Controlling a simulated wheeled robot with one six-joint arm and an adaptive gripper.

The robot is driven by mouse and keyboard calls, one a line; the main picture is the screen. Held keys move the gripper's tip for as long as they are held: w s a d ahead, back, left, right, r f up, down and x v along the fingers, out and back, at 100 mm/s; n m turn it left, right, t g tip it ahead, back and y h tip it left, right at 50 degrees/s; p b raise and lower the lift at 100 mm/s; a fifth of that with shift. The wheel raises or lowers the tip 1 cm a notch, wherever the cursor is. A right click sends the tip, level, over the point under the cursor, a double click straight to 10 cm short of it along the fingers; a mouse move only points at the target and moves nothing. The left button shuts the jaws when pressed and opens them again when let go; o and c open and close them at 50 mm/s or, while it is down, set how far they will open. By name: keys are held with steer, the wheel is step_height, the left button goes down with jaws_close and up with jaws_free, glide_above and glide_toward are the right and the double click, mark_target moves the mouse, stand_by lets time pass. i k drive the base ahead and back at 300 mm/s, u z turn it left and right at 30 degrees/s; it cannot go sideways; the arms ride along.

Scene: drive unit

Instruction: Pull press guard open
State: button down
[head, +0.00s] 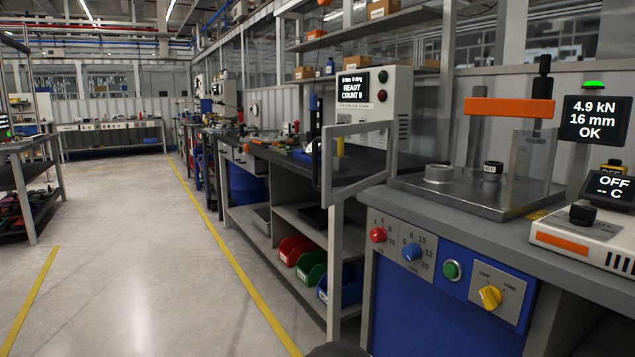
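The press (482,107) stands on the grey bench at right, with an orange crossbar over a metal base plate (470,196). A grey rectangular frame (327,180), apparently the press guard, stands upright, swung out to the left of the base plate. A dark upright handle (316,160) shows at its left edge. I see through the frame to the bench behind; its hinge is not clear. A clear side panel (530,170) stands at the right of the press. The press front looks uncovered. My gripper is not in view.
The bench front carries a red knob (378,235), a blue knob (411,252), a green button (452,270) and a yellow switch (490,297). A press display (596,120) reads 4.9 kN, 16 mm, OK. The floor (150,260) at left is clear.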

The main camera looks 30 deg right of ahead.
mark_target(328, 198)
steer(key=u, duration=0.4)
steer(key=k, duration=0.95)
steer(key=z, duration=0.35)
steer(key=i, duration=0.7)
steer(key=z, duration=0.6)
